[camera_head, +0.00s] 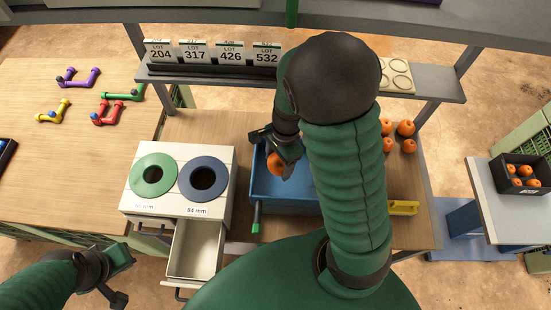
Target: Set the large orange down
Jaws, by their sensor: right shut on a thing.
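The large orange (276,164) is between the fingers of my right gripper (283,156), which is shut on it. The gripper and the orange are over the left end of a blue tray (264,190). I cannot tell whether the orange touches the tray floor. My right arm hides much of the tray's right part. My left gripper (122,277) is at the lower left, empty, with its fingers apart, left of the open drawer.
A white box (224,160) has a green ring (153,175) and a blue ring (204,180); its drawer (197,250) is open. Several oranges (405,128) lie right of my arm. Lot cards (230,52) stand on the shelf. A black crate (522,172) holds oranges.

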